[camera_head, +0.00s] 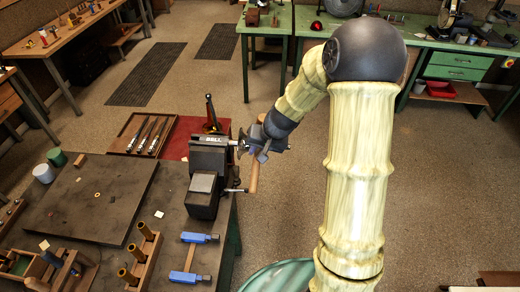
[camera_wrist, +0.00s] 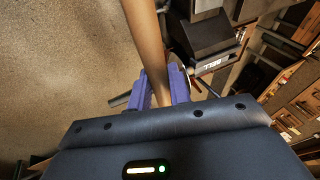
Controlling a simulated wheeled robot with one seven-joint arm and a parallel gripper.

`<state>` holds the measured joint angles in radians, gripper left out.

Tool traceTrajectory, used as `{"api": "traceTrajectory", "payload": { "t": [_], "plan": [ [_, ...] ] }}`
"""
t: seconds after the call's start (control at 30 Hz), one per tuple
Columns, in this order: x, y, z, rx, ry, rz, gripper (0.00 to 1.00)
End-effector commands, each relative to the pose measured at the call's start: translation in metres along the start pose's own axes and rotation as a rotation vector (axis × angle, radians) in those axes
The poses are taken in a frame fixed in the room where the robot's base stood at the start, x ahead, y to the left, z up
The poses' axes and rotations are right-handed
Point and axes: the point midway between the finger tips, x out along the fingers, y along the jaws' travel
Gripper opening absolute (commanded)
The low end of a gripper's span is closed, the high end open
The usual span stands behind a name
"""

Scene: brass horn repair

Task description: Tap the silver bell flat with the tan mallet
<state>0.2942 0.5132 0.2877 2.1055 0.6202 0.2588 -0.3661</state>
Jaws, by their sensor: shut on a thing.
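My gripper (camera_head: 264,146) is shut on the tan mallet (camera_head: 253,178), just right of the dark vise (camera_head: 207,158) at the bench edge. In the wrist view the mallet's tan shaft (camera_wrist: 145,35) runs from the top edge down between the purple fingers (camera_wrist: 161,92). The mallet's head cannot be made out. A small silver piece (camera_head: 240,145), seemingly the silver bell, sticks out from the vise's right side beside a label reading BELL. My gripper partly covers it, and I cannot tell whether mallet and bell touch.
The bench holds a dark board (camera_head: 98,195), a blue clamp (camera_head: 191,257), a wooden rack (camera_head: 143,258) and a wooden tray (camera_head: 140,132) of tools. A red mat (camera_head: 185,140) lies behind the vise. Open floor (camera_head: 270,215) lies right of the bench. Green benches stand farther back.

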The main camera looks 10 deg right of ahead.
Motion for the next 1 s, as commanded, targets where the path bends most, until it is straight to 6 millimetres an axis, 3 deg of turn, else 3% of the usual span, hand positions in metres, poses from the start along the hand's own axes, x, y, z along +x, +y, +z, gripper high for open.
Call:
{"api": "traceTrajectory", "payload": {
  "t": [0.37,0.8,1.0],
  "plan": [
    [0.002,0.002,0.000,0.006,0.008,-0.003,0.00],
    [0.043,0.008,0.001,0.005,0.006,-0.002,0.00],
    [0.053,0.009,0.000,0.006,0.007,-0.002,0.00]
  ]
}}
